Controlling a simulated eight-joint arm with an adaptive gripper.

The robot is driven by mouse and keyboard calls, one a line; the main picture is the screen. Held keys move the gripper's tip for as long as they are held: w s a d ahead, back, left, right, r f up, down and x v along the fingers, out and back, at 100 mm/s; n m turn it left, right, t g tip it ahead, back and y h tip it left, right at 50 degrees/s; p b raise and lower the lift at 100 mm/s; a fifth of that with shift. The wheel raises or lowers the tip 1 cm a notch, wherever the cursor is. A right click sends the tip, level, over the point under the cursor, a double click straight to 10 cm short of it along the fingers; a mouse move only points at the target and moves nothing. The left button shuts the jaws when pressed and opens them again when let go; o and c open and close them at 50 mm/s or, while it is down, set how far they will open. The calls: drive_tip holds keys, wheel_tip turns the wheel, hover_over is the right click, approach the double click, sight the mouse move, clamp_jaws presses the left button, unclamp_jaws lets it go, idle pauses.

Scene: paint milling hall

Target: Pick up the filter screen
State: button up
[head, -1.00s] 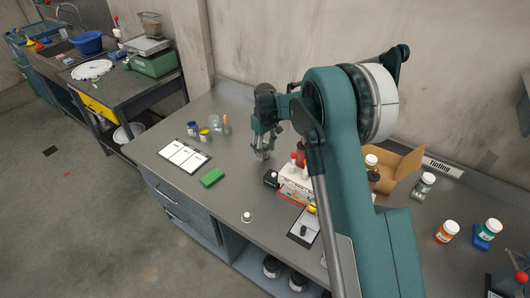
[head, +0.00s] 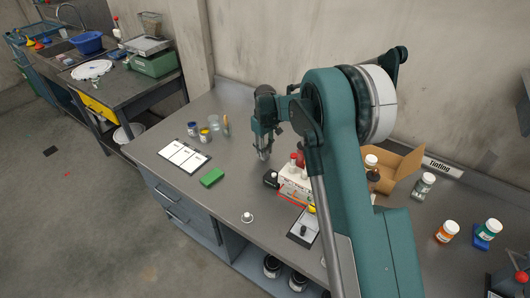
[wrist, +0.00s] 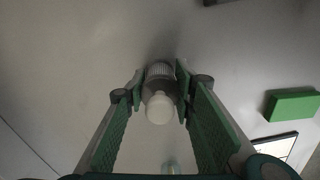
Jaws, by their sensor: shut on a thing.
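My gripper (head: 263,153) points down over the middle of the grey bench. In the wrist view my gripper (wrist: 160,82) has its two green-padded fingers shut on a small piece, taken to be the filter screen (wrist: 159,107). It has a grey ribbed part between the fingertips and a pale, rounded end towards the camera. In the head view the filter screen is too small and too covered by the fingers to make out. I cannot tell whether it touches the bench.
A black item (head: 271,179) and a white rack (head: 296,183) with red-capped bottles stand close right of my gripper. A green block (head: 212,177), a white sheet (head: 184,156) and small jars (head: 205,135) lie left. A small white-topped piece (head: 247,217) sits near the front edge.

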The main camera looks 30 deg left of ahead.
drive_tip(key=shift+r, duration=5)
